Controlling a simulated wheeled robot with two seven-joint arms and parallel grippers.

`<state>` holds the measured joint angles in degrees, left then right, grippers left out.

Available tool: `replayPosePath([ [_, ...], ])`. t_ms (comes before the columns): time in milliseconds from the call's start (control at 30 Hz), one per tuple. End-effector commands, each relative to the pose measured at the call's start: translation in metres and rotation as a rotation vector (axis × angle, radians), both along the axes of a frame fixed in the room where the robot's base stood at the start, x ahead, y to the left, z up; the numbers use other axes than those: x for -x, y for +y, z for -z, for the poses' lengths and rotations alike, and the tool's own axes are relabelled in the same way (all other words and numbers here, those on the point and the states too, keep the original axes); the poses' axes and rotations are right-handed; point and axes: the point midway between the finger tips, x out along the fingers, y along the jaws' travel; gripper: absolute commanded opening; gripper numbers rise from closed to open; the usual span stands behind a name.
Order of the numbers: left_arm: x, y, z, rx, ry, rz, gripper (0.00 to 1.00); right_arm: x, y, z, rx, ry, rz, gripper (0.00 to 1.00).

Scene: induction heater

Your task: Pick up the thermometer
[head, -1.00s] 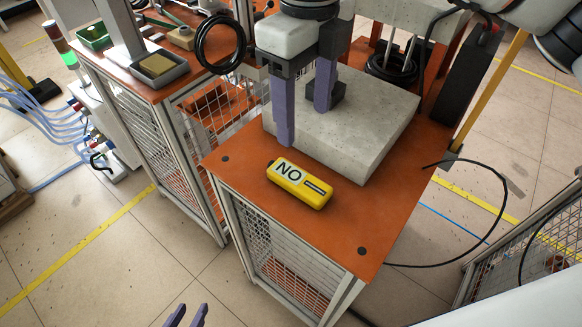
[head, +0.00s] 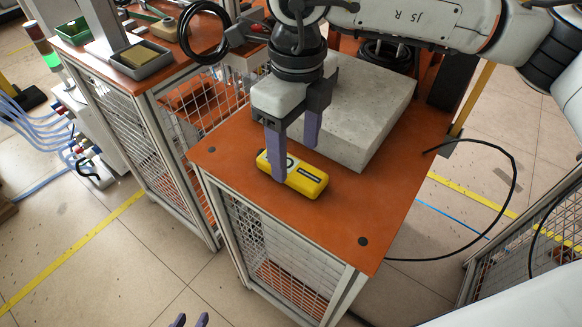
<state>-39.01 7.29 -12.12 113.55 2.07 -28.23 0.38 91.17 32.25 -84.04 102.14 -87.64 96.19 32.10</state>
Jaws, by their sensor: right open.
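The thermometer is a yellow block-shaped device (head: 309,184) with a pale label, lying on the orange table top. My right gripper (head: 295,161) points down over it with its purple fingers apart. One finger is in front of the thermometer and hides part of the label. The other finger is on the far side, towards the grey block. The fingers seem to straddle the thermometer, but I cannot tell whether they touch it.
A large grey stone-like block (head: 360,115) stands on the orange table (head: 335,220) just behind the thermometer. A black cable (head: 512,190) loops off the right side. Another bench with a grey tray (head: 150,73) is at left. The table's front corner is clear.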

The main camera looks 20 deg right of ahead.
Motion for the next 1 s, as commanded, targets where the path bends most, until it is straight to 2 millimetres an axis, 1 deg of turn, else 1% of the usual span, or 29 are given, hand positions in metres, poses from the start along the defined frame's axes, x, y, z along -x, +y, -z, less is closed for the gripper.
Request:
replayPosePath([
  [100,-0.001,0.001,-0.004,0.001,-0.004,-0.003,0.31,0.006,-0.004,0.019,0.002,0.005,0.0,0.61],
  [233,-0.001,0.001,-0.002,0.001,-0.002,-0.004,0.31,0.005,-0.003,0.035,0.001,0.003,0.001,0.61],
  [333,0.0,0.001,-0.002,0.001,0.0,-0.004,0.31,0.005,-0.003,0.04,0.001,0.001,0.0,0.61],
  [533,0.002,0.002,0.0,0.0,0.005,-0.005,0.31,0.004,-0.003,0.04,0.0,0.0,0.0,0.61],
  [767,0.005,0.002,0.002,-0.001,0.01,-0.005,0.31,0.004,-0.003,0.04,0.0,0.0,0.0,0.22],
  [800,0.005,0.002,0.002,-0.001,0.011,-0.005,0.31,0.004,-0.003,0.04,0.0,0.0,0.0,0.15],
  [833,0.005,0.002,0.002,-0.001,0.011,-0.005,0.31,0.004,-0.003,0.039,-0.001,-0.001,0.0,0.13],
  [1000,0.005,0.002,0.002,-0.002,0.011,-0.004,0.31,0.004,-0.003,0.039,-0.001,-0.001,0.0,0.13],
])
